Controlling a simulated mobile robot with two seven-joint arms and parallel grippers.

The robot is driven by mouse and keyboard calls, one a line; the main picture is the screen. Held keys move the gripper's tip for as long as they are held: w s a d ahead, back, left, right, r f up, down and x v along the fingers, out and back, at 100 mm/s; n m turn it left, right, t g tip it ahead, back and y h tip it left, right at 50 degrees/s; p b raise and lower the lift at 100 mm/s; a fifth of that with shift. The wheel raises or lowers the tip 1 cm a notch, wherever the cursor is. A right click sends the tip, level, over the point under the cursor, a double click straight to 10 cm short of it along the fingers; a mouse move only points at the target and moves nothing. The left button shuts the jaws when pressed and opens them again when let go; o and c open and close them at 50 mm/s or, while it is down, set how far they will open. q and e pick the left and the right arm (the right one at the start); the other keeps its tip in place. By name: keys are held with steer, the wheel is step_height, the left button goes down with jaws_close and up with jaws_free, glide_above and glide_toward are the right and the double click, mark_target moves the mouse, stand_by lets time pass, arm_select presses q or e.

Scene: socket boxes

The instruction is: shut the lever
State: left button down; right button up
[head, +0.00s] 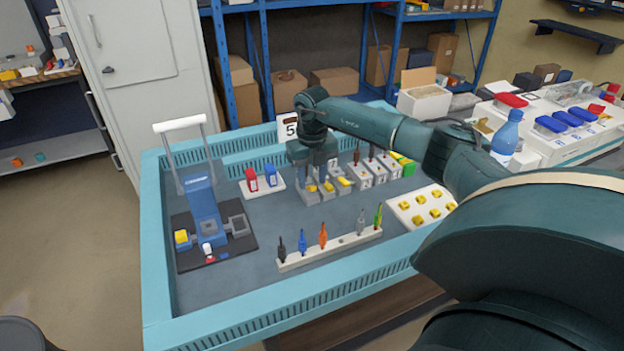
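The lever (180,123) is a white crossbar on two grey arms and stands raised at the left of the tray. It belongs to a blue press-like device (205,206) on a dark base plate (240,245). A yellow block (182,237) and a grey socket (238,224) sit on either side of the blue body. My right gripper (320,178) points down over small grey socket boxes (309,196), well to the right of the lever. Its fingers are small and partly blend with the boxes, so their gap and any contact are unclear. My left gripper is out of view.
The blue-rimmed tray (152,270) also holds a rack (330,249) of coloured tools, a white plate (404,213) with yellow pieces, and red and blue blocks (271,176). A number 5 sign (290,129) stands behind. Grey floor is bare between device and rack.

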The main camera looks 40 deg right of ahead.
steer(key=shift+f, duration=0.8)
steer(key=shift+c, duration=0.4)
jaws_close()
